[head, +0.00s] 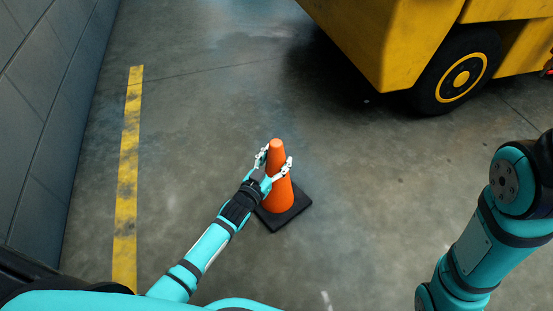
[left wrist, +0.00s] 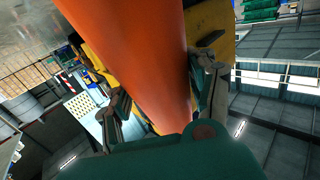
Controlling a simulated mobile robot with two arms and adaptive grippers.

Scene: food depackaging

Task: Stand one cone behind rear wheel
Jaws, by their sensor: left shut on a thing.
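An orange cone (head: 278,190) with a black square base stands upright on the floor, or just above it; I cannot tell which. My left gripper (head: 274,163) has its fingers on both sides of the cone's upper part and is shut on it. In the left wrist view the cone (left wrist: 140,65) fills the middle between the two fingers (left wrist: 165,98). The rear wheel (head: 461,75), black with a yellow hub, is under the yellow vehicle (head: 385,35) at the upper right, well apart from the cone. My right arm shows at the right, but its gripper is out of view.
A grey wall (head: 45,110) runs along the left side. A worn yellow line (head: 126,185) lies on the floor beside it. The concrete floor (head: 370,160) between the cone and the vehicle is clear.

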